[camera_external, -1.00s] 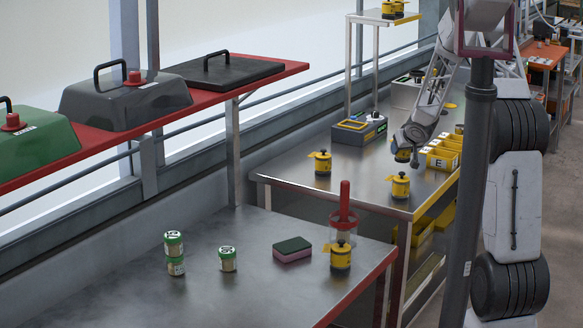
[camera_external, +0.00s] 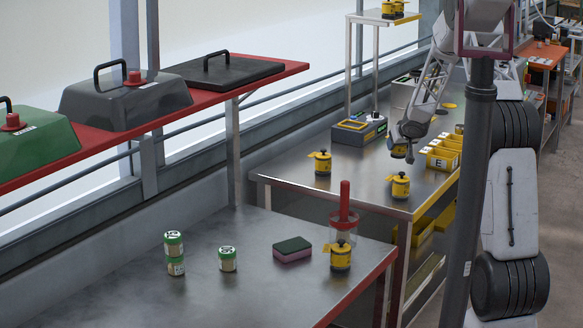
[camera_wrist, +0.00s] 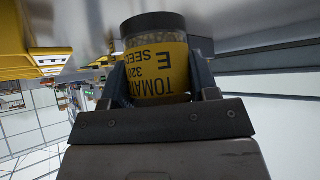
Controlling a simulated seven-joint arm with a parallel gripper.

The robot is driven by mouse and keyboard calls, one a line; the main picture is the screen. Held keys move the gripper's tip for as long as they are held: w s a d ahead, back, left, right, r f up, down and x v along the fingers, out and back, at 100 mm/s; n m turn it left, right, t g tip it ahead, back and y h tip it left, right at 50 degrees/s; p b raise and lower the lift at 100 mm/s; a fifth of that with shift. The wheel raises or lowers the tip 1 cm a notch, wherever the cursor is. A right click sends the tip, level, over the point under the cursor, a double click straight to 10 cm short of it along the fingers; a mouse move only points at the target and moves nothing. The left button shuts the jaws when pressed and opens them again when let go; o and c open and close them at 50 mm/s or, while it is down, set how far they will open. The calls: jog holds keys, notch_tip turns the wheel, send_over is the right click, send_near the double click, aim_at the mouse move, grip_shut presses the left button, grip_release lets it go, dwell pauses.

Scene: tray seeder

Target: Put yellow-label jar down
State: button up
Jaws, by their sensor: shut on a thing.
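The yellow-label jar (camera_wrist: 158,70) fills the upper middle of the wrist view. Its label reads "TOMATO SEED 320 E" upside down, and a dark band crosses its upper end. My gripper (camera_wrist: 158,88) is shut on it, with one dark finger on each side. In the external view the jar (camera_external: 398,151) shows small beneath my gripper (camera_external: 404,139), over the far steel table (camera_external: 290,178). It looks held above the top, but the exact gap to the surface is hard to tell.
Yellow bins marked E (camera_external: 441,160) stand just right of the jar. Yellow-black pots (camera_external: 400,187) and (camera_external: 322,164) stand on the same table. A grey-yellow device (camera_external: 358,128) is behind. Bare steel lies between them. Green-lidded jars (camera_external: 227,260) stand on the near table.

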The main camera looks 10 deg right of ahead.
aim_at(398, 153)
jog(key=shift+w, duration=0.25)
jog(key=shift+w, duration=0.15)
jog(key=shift+f, duration=1.75)
jog(key=shift+f, duration=0.15)
jog(key=o, duration=1)
